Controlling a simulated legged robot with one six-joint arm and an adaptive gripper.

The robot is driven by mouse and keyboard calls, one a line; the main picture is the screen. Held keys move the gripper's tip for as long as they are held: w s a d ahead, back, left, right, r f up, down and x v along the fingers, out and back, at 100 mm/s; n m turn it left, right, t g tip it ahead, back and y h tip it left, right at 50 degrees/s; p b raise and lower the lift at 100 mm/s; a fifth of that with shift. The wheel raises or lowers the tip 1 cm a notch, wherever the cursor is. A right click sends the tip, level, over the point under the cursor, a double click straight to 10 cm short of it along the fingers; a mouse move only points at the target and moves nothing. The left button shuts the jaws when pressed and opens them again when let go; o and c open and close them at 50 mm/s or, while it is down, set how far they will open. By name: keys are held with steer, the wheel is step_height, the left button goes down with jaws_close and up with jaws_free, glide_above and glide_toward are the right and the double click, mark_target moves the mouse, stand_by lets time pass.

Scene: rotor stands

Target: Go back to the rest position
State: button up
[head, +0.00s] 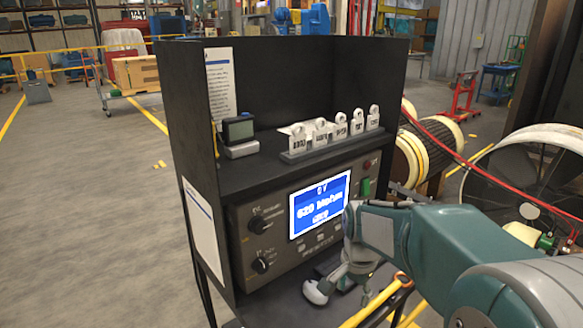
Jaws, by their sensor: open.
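My gripper (335,283) is at the lower middle of the head view, in front of the dark control stand (272,165). It points down and to the left, and its jaws look apart and empty. My arm reaches in from the lower right. The gripper is just below the lit blue screen (320,205) on the stand's front panel, and my wrist overlaps the screen's lower right edge. I cannot tell whether the gripper touches the panel.
Two black knobs (258,224) sit left of the screen. A row of several grey tags (340,131) and a small display box (239,130) stand on the shelf. A yellow bar (375,302) lies below the gripper. A large rotor ring (484,160) stands right. The floor (85,220) at left is clear.

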steer(key=s+r+n+t, duration=0.2)
steer(key=s+r+n, duration=0.2)
steer(key=s, duration=0.5)
steer(key=s+r+n+t, duration=0.3)
steer(key=s+r+n, duration=0.1)
steer(key=s, duration=0.6)
steer(key=shift+s+r+n, duration=0.15)
steer(key=shift+r+n, duration=0.05)
steer(key=shift+n, duration=0.7)
steer(key=shift+c, duration=0.2)
